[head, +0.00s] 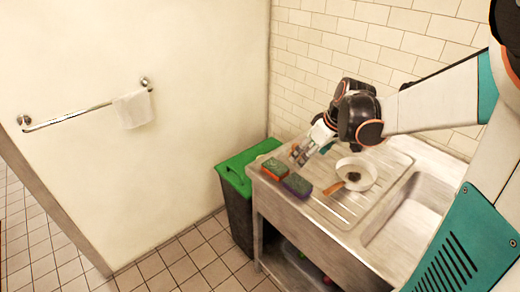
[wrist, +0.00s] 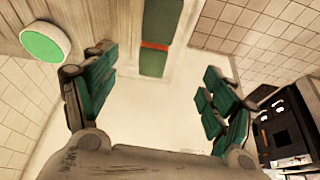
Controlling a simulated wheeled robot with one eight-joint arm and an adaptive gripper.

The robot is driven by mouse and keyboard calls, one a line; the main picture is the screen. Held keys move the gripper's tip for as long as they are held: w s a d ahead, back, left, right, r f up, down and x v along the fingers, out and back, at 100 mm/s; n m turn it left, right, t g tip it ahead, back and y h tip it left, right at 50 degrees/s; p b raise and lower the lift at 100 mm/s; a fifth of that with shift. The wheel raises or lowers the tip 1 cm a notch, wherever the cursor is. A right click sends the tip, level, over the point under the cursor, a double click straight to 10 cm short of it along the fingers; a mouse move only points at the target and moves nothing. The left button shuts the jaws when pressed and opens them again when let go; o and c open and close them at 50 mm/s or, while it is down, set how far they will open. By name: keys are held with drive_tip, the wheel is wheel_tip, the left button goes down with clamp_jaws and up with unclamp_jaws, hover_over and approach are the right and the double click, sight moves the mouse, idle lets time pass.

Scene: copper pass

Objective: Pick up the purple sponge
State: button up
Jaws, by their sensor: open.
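The purple sponge (head: 297,185) lies on the left front part of the metal sink counter, near its front edge. My gripper (head: 301,155) is in the air over the counter's back left part, above and behind the sponge in the head view. In the wrist view my gripper (wrist: 158,85) has its teal finger pads spread wide with nothing between them. I cannot make out the purple sponge in the wrist view.
A red and green sponge (head: 275,169) lies just left of the purple one. A pale pan (head: 359,184) stands to the right, before the sink basin (head: 405,222). A green-lidded bin (head: 240,170) stands against the counter's left side. A tiled wall (head: 330,45) rises behind.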

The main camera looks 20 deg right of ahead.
drive_tip(key=d+f, duration=0.1)
drive_tip(key=f, duration=0.1)
drive_tip(key=b, duration=0.3)
hover_over(299, 183)
drive_tip(key=s, duration=0.2)
drive_tip(key=f, duration=0.7)
drive_tip(key=shift+w+d+f, duration=0.25)
drive_tip(key=shift+f, duration=0.15)
drive_tip(key=shift+s+b+x, duration=0.2)
drive_tip(key=shift+b+x, duration=0.45)
drive_tip(key=shift+x, duration=0.65)
drive_tip(key=shift+s+b+x, duration=0.15)
drive_tip(key=shift+b+x, duration=0.45)
drive_tip(key=shift+x, duration=0.65)
drive_tip(key=shift+f+b, duration=0.3)
drive_tip(key=shift+f, duration=0.1)
drive_tip(key=c, duration=0.8)
drive_tip(key=shift+c, duration=0.2)
drive_tip(key=shift+r, duration=0.1)
